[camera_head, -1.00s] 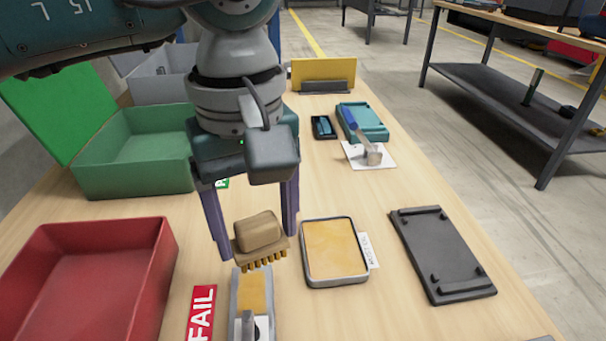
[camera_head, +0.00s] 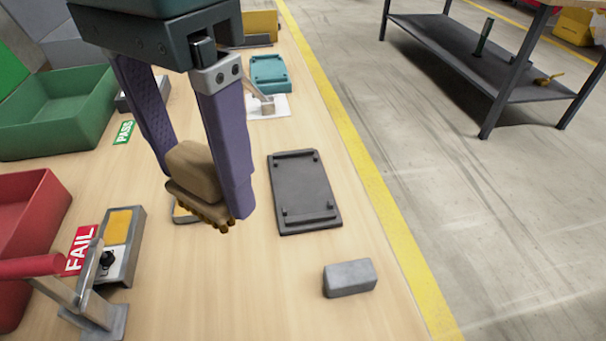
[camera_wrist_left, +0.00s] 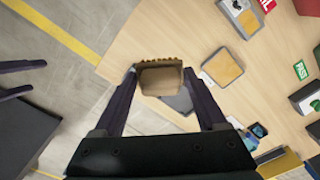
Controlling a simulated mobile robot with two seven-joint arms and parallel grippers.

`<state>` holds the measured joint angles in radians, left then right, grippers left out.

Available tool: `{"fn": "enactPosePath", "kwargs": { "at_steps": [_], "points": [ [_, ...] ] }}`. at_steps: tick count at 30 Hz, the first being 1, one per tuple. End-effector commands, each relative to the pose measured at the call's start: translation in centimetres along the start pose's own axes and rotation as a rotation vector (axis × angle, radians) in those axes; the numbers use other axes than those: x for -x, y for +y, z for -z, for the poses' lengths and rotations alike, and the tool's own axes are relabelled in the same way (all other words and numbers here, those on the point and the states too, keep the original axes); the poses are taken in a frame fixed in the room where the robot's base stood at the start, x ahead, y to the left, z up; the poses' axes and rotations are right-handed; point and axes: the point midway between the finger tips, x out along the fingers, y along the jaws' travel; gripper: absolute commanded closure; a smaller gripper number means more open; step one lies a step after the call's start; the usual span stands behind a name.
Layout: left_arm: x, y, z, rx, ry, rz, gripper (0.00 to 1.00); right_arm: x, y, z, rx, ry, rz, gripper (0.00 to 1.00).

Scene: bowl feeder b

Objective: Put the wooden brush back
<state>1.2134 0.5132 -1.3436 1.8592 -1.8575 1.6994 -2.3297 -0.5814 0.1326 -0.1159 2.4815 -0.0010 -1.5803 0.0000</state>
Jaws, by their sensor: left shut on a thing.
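The wooden brush (camera_head: 195,170) is a tan block with brown bristles along its lower edge. My left gripper (camera_head: 203,188) is shut on it, with one purple finger on each side, and holds it above the table, bristles down and slightly tilted. In the left wrist view the brush (camera_wrist_left: 160,80) sits between the fingertips of the left gripper (camera_wrist_left: 160,76). In the head view it hides most of the metal tray with the yellow pad (camera_head: 181,217); this tray (camera_wrist_left: 222,66) shows clearly in the wrist view.
A dark plate with raised bars (camera_head: 303,190) lies right of the brush. A grey block (camera_head: 349,278) sits nearer the table's right edge. A red-handled clamp (camera_head: 95,300), red bin (camera_head: 30,200) and green bin (camera_head: 70,110) stand left. Bare wood surrounds the block.

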Motion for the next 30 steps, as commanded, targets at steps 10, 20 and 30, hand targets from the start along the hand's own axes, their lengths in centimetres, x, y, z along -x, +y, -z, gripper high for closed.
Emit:
{"fn": "enactPosePath", "kwargs": {
  "at_steps": [10, 20, 30],
  "points": [
    [-8.6, 0.1, -0.3, -0.026, -0.008, 0.0, 0.7, -1.7, -0.7, -0.5, -0.008, 0.001, 0.016, 0.0],
    [-15.2, 0.1, -0.2, -0.027, -0.003, 0.001, 0.7, -3.1, -0.7, -0.9, -0.01, 0.001, 0.016, 0.0],
    [-19.5, 0.1, -0.2, -0.024, -0.004, 0.001, 0.7, -4.4, -0.7, -1.3, -0.01, 0.001, 0.014, 0.0]
  ]
}}
